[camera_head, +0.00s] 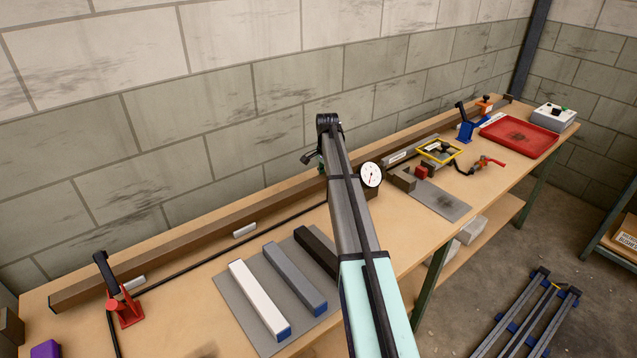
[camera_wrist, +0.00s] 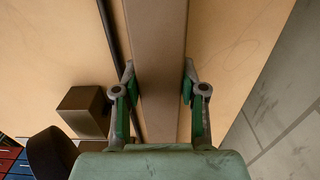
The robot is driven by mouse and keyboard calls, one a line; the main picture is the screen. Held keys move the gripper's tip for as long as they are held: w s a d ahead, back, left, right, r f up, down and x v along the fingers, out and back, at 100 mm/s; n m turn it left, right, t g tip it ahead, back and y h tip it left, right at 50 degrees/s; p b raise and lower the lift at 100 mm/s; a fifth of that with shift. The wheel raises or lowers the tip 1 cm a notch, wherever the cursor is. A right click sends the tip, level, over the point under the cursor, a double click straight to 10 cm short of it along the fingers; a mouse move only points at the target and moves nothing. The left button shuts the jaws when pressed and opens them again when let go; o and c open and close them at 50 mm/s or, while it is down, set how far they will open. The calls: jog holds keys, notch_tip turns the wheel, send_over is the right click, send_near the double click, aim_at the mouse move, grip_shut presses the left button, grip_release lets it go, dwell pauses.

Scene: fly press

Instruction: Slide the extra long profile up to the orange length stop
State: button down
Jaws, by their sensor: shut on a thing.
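The extra long profile (camera_head: 190,238) is a long brown bar lying along the back of the bench, beside the wall. It runs from the left end towards the blue toggle clamp (camera_head: 465,127). The small orange length stop (camera_head: 485,104) stands near the far right end of the bench. The contact between bar end and stop is too small to make out. My gripper (camera_wrist: 158,80) is shut on the profile, with a green-padded finger on each side of it in the wrist view. In the head view my arm hides most of the gripper near mid-bench.
A red clamp (camera_head: 124,304) stands at the bar's left end. A mat with white, grey and dark bars (camera_head: 260,300) lies in front. A dial gauge (camera_head: 371,175), a yellow frame (camera_head: 440,151), a red tray (camera_head: 519,137) and a button box (camera_head: 555,117) are to the right.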

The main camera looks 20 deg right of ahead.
jog(key=shift+w+d, duration=0.15)
jog(key=shift+d, duration=0.45)
jog(key=c, duration=0.6)
grip_release()
jog(key=shift+f, duration=0.1)
jog(key=shift+c, duration=0.2)
notch_tip(320, 180, up, 11)
jog(key=shift+r, duration=0.55)
